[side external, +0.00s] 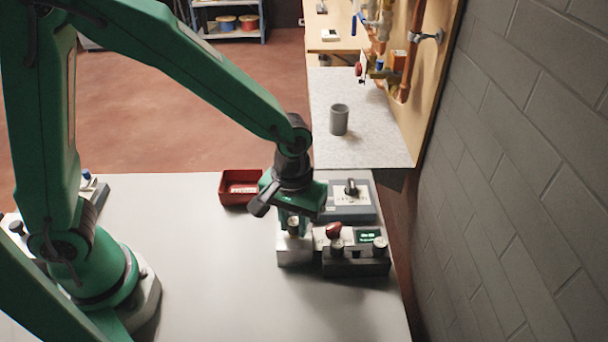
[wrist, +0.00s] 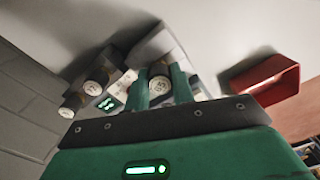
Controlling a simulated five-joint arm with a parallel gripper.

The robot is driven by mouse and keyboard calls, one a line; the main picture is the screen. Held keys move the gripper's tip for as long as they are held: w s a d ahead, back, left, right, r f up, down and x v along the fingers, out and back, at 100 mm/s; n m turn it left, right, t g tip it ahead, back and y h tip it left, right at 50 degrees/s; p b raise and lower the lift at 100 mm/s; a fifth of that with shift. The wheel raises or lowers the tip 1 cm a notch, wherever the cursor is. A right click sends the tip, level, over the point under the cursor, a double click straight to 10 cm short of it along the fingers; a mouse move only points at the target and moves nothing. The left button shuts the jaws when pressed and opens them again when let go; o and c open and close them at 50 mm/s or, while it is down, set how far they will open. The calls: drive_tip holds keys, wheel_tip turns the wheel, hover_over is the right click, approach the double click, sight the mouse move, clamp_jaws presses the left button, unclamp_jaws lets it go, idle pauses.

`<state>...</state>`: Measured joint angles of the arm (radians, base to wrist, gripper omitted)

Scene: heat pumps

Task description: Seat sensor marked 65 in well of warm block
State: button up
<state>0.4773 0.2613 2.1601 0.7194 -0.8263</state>
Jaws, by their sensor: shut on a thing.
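My gripper (side external: 292,216) is shut on a sensor with a round pale cap (wrist: 160,84); in the wrist view the cap sits between the two green fingers, and its number looks like 65 but is blurred. In the side view the held sensor is upright, over or in the top of a pale metal block (side external: 295,252). Its lower end is hidden, so I cannot tell how deep it sits. I cannot read which block is the warm one.
A grey box with a dark dial (side external: 349,205) stands behind. A red bin (side external: 238,188) is at the back left. The table's front and left middle are clear.

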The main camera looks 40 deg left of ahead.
sight(294, 220)
drive_tip(key=shift+f, duration=0.25)
drive_tip(key=o, duration=1.1)
drive_tip(key=shift+r, duration=3.9)
drive_tip(key=s+a+r+m+t, duration=0.1)
drive_tip(key=s+a+r+t, duration=0.1)
drive_tip(key=a, duration=0.3)
drive_tip(key=s+a+r+m+t, duration=0.1)
drive_tip(key=s+a+r, duration=0.3)
drive_tip(key=a, duration=0.2)
drive_tip(key=s+a+r+m+t, duration=0.2)
drive_tip(key=s+a+r, duration=0.1)
drive_tip(key=a+r, duration=0.1)
drive_tip(key=shift+s+a+r+t, duration=0.1)
drive_tip(key=shift+s+a+t, duration=0.25)
drive_tip(key=shift+a, duration=0.45)
